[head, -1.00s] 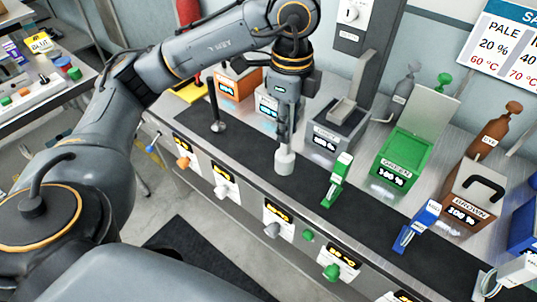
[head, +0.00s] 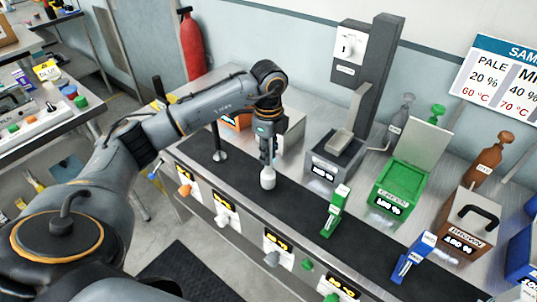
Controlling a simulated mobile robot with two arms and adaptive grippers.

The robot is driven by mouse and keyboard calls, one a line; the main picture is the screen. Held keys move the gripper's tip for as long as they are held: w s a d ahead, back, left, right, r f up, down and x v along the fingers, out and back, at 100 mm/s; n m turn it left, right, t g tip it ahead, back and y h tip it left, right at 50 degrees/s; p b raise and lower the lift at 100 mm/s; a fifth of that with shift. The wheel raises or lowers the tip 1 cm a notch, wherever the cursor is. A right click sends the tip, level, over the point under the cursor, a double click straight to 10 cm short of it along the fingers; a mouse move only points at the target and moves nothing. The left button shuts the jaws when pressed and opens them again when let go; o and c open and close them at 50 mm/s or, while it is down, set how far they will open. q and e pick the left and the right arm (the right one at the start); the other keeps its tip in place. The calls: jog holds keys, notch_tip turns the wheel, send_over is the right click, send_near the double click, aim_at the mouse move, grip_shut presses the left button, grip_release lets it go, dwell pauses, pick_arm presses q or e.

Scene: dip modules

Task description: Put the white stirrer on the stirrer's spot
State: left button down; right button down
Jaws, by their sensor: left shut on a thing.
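My left gripper (head: 267,157) is shut on the white stirrer (head: 268,178), a pale rounded head hanging below the fingers. It hangs upright over the black mat (head: 300,198) on the long bench. I cannot tell whether the head touches the mat. A dark upright rod on a round foot (head: 219,154) stands on the mat to its left. I cannot pick out a marked stirrer's spot. My right gripper is not in view.
A grey box (head: 330,168), a green box (head: 390,197) and a brown box (head: 465,235) stand behind the mat. Knobs with labels (head: 222,219) line the bench front. An orange box (head: 238,122) stands behind the arm.

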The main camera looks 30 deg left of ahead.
pick_arm(q)
jog(key=shift+f, duration=0.85)
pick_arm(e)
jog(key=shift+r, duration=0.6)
pick_arm(q)
jog(key=shift+f, duration=0.1)
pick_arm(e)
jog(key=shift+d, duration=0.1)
pick_arm(q)
jog(key=shift+f, duration=0.15)
jog(key=c, duration=1.2)
grip_release()
jog(key=shift+s, duration=0.1)
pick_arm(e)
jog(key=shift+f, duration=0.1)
